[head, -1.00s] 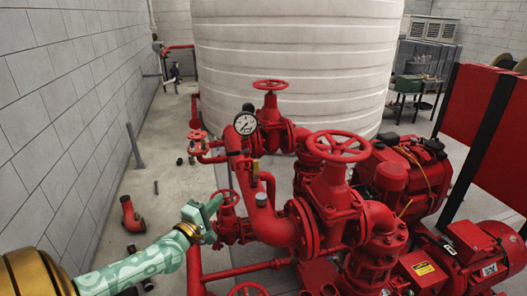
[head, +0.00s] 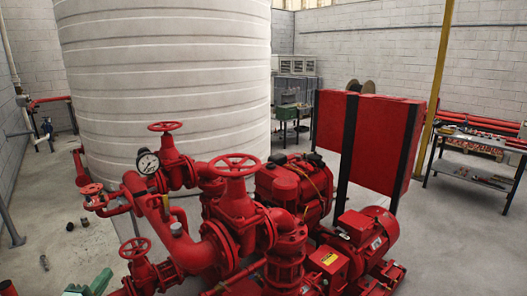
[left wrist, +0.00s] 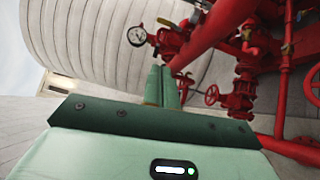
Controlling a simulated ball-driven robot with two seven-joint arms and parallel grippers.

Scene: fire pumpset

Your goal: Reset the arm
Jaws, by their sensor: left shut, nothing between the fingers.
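My left gripper shows only as a green part (head: 90,284) at the bottom left edge of the head view, beside the red pump piping (head: 160,215). The rest of that arm is out of the picture there. In the left wrist view its green fingers (left wrist: 162,86) are together with nothing between them. They point up toward the pressure gauge (left wrist: 137,36) and the red pipes, and I cannot tell the distance from them. My right gripper and arm are not in either view.
The red pumpset with several handwheels (head: 235,164) fills the lower middle. A large white tank (head: 165,80) stands behind it. A red panel (head: 380,140) and a workbench (head: 470,165) are at the right. Floor at the right (head: 455,240) is clear.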

